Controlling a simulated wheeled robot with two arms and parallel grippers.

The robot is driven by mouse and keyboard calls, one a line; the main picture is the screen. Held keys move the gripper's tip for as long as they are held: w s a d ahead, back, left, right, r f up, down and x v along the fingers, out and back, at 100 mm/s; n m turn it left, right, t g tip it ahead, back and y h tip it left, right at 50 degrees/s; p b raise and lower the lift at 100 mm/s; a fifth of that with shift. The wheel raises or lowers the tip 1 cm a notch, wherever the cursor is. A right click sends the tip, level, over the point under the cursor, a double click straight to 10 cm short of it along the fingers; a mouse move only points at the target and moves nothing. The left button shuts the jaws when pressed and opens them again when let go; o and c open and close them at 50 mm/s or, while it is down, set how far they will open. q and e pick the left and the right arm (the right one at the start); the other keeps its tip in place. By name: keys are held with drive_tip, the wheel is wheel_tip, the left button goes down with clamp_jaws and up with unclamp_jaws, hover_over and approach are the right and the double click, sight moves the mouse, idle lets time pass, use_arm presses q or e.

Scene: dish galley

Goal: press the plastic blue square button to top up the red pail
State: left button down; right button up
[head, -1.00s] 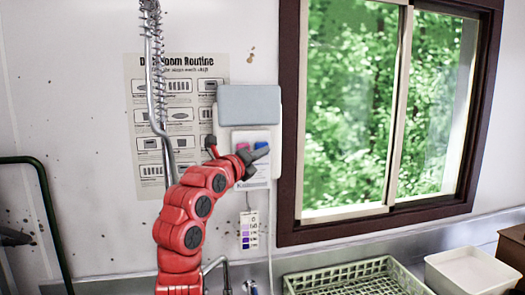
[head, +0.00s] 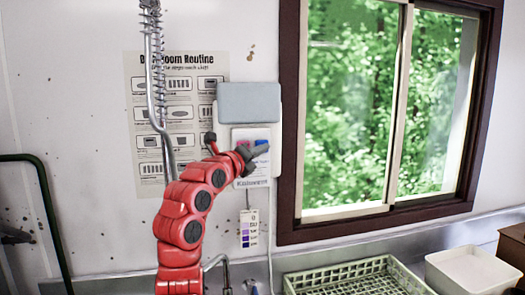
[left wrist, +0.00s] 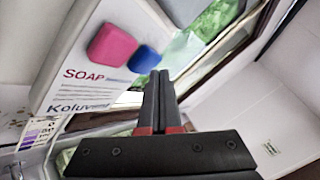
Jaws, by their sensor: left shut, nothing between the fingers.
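The blue square button (head: 262,143) is on the front of a white soap dispenser (head: 254,180) on the wall, just right of a pink button (head: 242,144). In the left wrist view the blue button (left wrist: 145,58) and pink button (left wrist: 112,46) show beside the word SOAP. My left gripper (head: 264,150) is shut and empty, its tips just in front of and below the blue button. In the left wrist view the shut fingertips (left wrist: 160,74) lie just right of the blue button; I cannot tell whether they touch it. No red pail shows. My right gripper is not in view.
A grey-blue lid or box (head: 249,102) tops the dispenser. A coiled spray hose (head: 155,80) hangs left of it. A window (head: 385,110) is on the right. A green dish rack (head: 350,278) and white tub (head: 470,270) stand below.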

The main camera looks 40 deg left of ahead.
use_arm(q)
drive_tip(key=shift+w+a+r, duration=0.1)
drive_tip(key=shift+w+a, duration=0.45)
drive_tip(key=shift+a, duration=0.15)
idle(1.2)
drive_tip(key=shift+s+d+b, duration=0.1)
drive_tip(key=shift+b, duration=0.25)
drive_tip(key=shift+s+d+b, duration=0.6)
drive_tip(key=shift+d+b, duration=0.05)
drive_tip(key=shift+d, duration=0.1)
drive_tip(key=s+d+b, duration=0.2)
drive_tip(key=s+d, duration=0.1)
drive_tip(key=d, duration=0.1)
drive_tip(key=shift+s+b, duration=0.15)
drive_tip(key=shift+b, duration=0.25)
